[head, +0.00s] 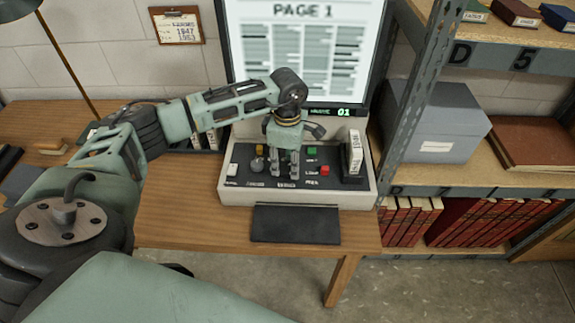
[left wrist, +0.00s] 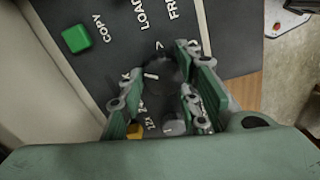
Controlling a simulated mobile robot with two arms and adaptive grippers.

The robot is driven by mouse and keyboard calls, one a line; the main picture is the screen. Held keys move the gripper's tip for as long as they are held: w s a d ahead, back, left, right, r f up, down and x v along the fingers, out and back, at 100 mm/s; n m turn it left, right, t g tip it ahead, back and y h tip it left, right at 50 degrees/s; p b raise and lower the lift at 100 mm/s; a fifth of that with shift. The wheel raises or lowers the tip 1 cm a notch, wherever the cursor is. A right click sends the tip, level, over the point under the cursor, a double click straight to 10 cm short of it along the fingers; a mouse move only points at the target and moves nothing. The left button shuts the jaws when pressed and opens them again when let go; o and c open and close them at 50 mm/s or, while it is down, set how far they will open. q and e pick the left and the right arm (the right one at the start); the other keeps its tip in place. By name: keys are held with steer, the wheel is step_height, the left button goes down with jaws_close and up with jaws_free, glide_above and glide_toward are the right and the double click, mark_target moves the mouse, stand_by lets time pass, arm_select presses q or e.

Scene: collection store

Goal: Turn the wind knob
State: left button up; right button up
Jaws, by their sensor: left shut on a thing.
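The reader's dark control panel (head: 236,170) sits on the wooden desk below the lit screen. My left gripper (head: 286,172) reaches down onto the middle of this panel, its fingers upright over a printed label. In the left wrist view, the two green-backed fingers of the gripper (left wrist: 168,85) stand on either side of a dark round knob (left wrist: 160,68), which appears to be the wind knob, and are shut on it. In the head view the fingers hide this knob. My right gripper is in neither view.
Left of my gripper are a grey knob (head: 257,164) and a yellow button (head: 260,150). To the right are a green button (head: 311,151), a red button (head: 325,170) and an upright boxed reel (head: 354,155). The screen (head: 305,50) shows "PAGE 1". Metal shelving (head: 412,110) stands at right.

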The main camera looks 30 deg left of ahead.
mark_target(286, 164)
arm_select(q)
steer(key=n, duration=0.1)
steer(key=n+b, duration=0.1)
steer(key=n, duration=0.2)
steer(key=shift+w+a+r, duration=0.2)
steer(key=shift+w+a, duration=0.05)
steer(key=shift+r+n+b, duration=0.1)
steer(key=shift+n+b, duration=0.4)
steer(key=shift+n, duration=0.8)
steer(key=shift+a, duration=0.1)
steer(key=o, duration=0.9)
steer(key=shift+o, duration=0.8)
steer(key=shift+s, duration=0.1)
step_height(286, 164, up, 12)
